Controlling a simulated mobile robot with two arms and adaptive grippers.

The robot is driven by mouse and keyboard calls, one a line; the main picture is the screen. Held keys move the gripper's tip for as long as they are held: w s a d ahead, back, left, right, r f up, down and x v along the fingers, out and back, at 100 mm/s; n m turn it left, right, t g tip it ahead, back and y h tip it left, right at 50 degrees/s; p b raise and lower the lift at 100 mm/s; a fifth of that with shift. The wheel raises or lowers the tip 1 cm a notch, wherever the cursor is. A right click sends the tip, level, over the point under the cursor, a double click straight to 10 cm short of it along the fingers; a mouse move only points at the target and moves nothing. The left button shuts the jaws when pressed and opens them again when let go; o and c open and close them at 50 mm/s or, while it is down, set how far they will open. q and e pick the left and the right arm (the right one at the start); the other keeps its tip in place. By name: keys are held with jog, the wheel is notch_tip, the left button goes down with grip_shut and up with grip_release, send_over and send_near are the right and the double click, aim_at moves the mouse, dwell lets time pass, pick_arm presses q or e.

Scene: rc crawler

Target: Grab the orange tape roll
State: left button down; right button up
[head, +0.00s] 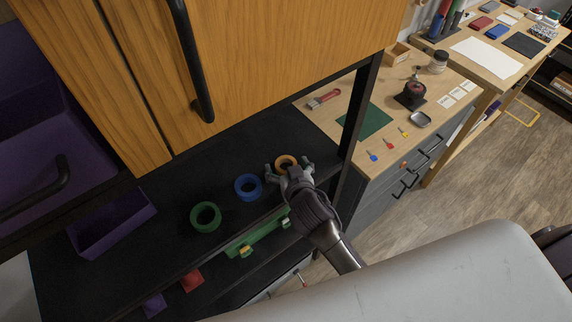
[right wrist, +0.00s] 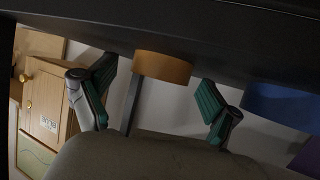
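The orange tape roll (head: 286,162) lies on the black shelf (head: 165,190), at the right end of a row of rolls. My right gripper (head: 286,168) is at the roll, with its fingers spread on either side of it. In the right wrist view the orange tape roll (right wrist: 162,67) sits between the two green-padded fingers of the right gripper (right wrist: 157,95). Gaps show between the roll and both fingers, so the gripper is open. My left gripper is not in view.
A blue roll (head: 248,187) and a green roll (head: 205,217) lie left of the orange one. A black post (head: 357,110) stands close right of the gripper. Wooden cabinet doors (head: 250,50) hang above. A wooden workbench (head: 330,118) with tools is beyond the post.

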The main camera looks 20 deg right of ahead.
jog(key=c, duration=0.9)
